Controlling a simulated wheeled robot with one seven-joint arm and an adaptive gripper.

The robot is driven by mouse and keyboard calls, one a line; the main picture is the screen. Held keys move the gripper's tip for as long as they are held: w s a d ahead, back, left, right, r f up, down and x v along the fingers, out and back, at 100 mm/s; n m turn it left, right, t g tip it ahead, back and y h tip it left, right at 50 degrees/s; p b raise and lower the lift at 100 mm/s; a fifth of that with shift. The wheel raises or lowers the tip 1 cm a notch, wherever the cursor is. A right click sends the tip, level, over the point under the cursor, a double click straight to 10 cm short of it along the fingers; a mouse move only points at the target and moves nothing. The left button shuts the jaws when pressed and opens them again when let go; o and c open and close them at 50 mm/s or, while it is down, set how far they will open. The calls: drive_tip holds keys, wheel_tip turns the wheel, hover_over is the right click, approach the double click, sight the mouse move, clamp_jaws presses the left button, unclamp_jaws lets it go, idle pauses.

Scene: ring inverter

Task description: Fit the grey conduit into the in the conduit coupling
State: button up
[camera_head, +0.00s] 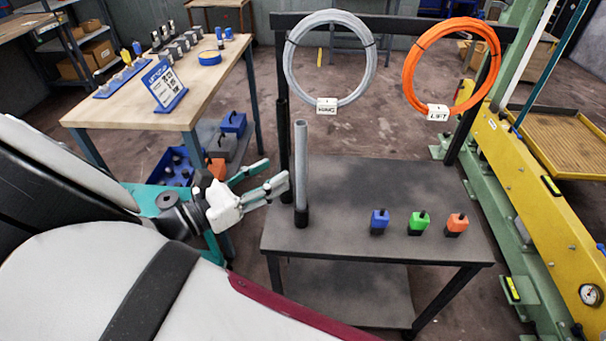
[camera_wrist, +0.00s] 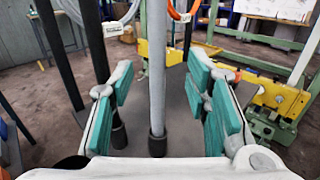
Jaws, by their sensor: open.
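The grey conduit (camera_head: 301,165) stands upright near the left edge of the dark table. Its lower end is in a short black round sleeve (camera_head: 302,216); I cannot tell whether this is the coupling or a plain holder. My gripper (camera_head: 276,175) is open and empty, just left of the conduit, with its green-padded fingers pointing at it. In the wrist view the conduit (camera_wrist: 156,75) appears between the two spread fingers, beyond or level with their tips, with no clear contact. The black sleeve (camera_wrist: 157,145) shows low between the fingers.
A grey coil (camera_head: 290,65) and an orange coil (camera_head: 409,75) hang from the black frame behind. A wooden workbench (camera_head: 120,108) stands left. Yellow machinery (camera_head: 540,210) stands right.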

sight(297, 157)
drive_tip(key=x, duration=0.9)
drive_tip(key=shift+w+a+r, duration=0.1)
drive_tip(key=shift+w, duration=0.1)
clamp_jaws()
